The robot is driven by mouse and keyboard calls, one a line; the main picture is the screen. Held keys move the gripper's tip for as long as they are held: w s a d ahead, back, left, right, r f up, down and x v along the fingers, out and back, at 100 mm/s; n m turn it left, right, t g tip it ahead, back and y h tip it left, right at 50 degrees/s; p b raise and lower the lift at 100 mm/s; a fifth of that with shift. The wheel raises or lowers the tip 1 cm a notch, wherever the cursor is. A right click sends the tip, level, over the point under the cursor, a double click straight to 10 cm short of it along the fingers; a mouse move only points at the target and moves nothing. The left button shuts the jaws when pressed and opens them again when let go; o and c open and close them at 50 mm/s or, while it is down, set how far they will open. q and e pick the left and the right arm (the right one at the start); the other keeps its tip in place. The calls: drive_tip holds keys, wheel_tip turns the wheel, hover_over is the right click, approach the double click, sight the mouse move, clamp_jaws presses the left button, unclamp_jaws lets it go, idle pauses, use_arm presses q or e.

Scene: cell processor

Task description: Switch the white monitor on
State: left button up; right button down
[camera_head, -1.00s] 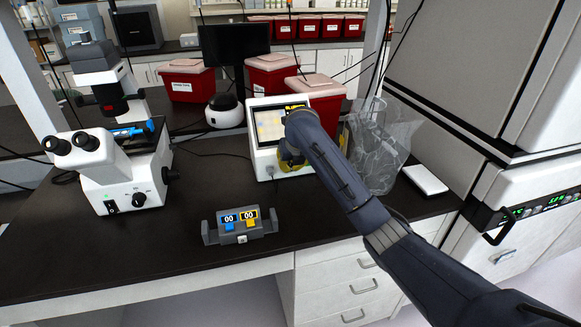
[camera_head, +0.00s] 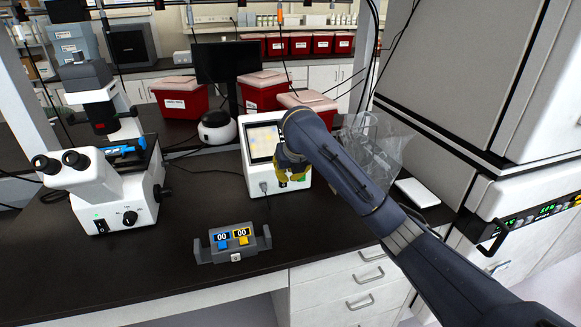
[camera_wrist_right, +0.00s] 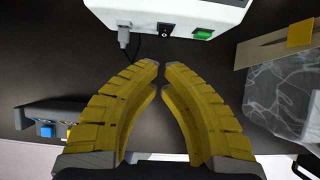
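The white monitor (camera_head: 256,178) stands on the dark bench, its tilted screen lit. In the right wrist view its lower edge (camera_wrist_right: 190,10) lies at the top, with a black rocker switch (camera_wrist_right: 165,32), a green button (camera_wrist_right: 203,33) to the right, and a plugged-in cable (camera_wrist_right: 124,36) to the left. My right gripper (camera_wrist_right: 161,68) has yellow fingers, tips almost together, nothing between them. The tips point towards the switch, apart from it in the picture. In the head view the right gripper (camera_head: 291,176) is in front of the monitor's right side, partly hidden by my arm. My left gripper is not in view.
A grey counter (camera_head: 216,252) with blue and yellow keys sits in front on the bench. A microscope (camera_head: 108,186) stands at left. A clear bag (camera_head: 372,150) and a white flat item (camera_head: 417,191) are right of the monitor. Red bins (camera_head: 181,97) stand behind.

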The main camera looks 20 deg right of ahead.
drive_tip(key=shift+s+r, duration=0.25)
drive_tip(key=shift+r, duration=0.55)
drive_tip(key=shift+s+r, duration=0.2)
drive_tip(key=shift+r, duration=0.55)
